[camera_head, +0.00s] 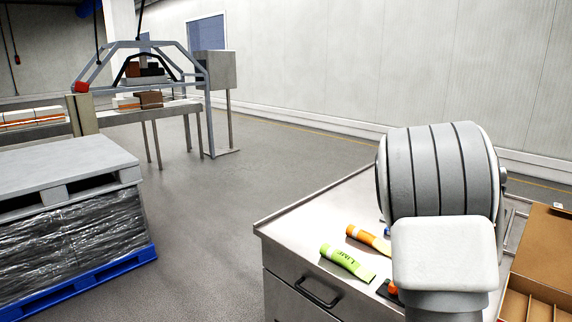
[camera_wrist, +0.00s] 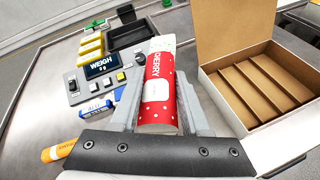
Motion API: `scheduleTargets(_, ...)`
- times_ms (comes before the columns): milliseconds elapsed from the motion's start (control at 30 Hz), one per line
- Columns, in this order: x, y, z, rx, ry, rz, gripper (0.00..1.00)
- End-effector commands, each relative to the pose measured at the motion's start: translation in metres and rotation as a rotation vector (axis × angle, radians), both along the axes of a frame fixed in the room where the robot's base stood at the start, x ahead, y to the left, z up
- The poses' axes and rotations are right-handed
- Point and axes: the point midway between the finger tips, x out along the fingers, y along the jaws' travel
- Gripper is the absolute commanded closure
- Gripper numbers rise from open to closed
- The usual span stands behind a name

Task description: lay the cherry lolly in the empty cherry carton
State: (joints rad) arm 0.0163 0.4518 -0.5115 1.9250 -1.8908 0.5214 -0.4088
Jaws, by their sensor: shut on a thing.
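The cherry lolly (camera_wrist: 160,88), a red wrapper with white dots and a white top, is held between the fingers of my gripper (camera_wrist: 160,75) in the wrist view. My gripper is shut on it. An open brown carton (camera_wrist: 234,42) stands to the right of it, lid up, with several dividers and empty slots. No label on it is readable. My gripper and the lolly are left of the carton, apart from it. The carton also shows at the right edge of the head view (camera_head: 548,245). There my arm hides the gripper and lolly.
A green lime lolly (camera_head: 347,263) and an orange lolly (camera_head: 369,239) lie on the steel worktop (camera_head: 300,232). In the wrist view a weighing panel (camera_wrist: 102,66), yellow blocks (camera_wrist: 90,46), a black tray (camera_wrist: 130,34) and a blue-white packet (camera_wrist: 98,106) lie left.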

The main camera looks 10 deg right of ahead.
Motion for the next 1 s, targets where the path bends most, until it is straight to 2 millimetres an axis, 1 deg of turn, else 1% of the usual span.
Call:
scheduleTargets(33,0.003,0.015,-0.006,0.002,0.003,0.025,1.00)
scheduleTargets(67,0.005,0.024,-0.009,0.002,0.002,0.041,1.00)
scheduleTargets(167,0.012,0.060,-0.020,0.001,0.002,0.109,1.00)
scheduleTargets(267,0.019,0.105,-0.033,0.002,0.003,0.198,1.00)
scheduleTargets(300,0.021,0.126,-0.038,0.002,0.003,0.242,1.00)
scheduleTargets(367,0.023,0.160,-0.045,0.003,0.003,0.313,1.00)
scheduleTargets(400,0.023,0.183,-0.048,0.003,0.001,0.364,1.00)
scheduleTargets(467,0.022,0.216,-0.054,0.001,0.002,0.438,1.00)
scheduleTargets(500,0.021,0.237,-0.056,0.001,0.002,0.485,1.00)
scheduleTargets(600,0.015,0.279,-0.061,0.001,0.001,0.588,1.00)
scheduleTargets(700,0.009,0.312,-0.064,0.001,-0.001,0.669,1.00)
scheduleTargets(800,0.002,0.337,-0.066,-0.001,0.000,0.735,1.00)
scheduleTargets(1000,-0.011,0.379,-0.069,-0.001,-0.001,0.846,1.00)
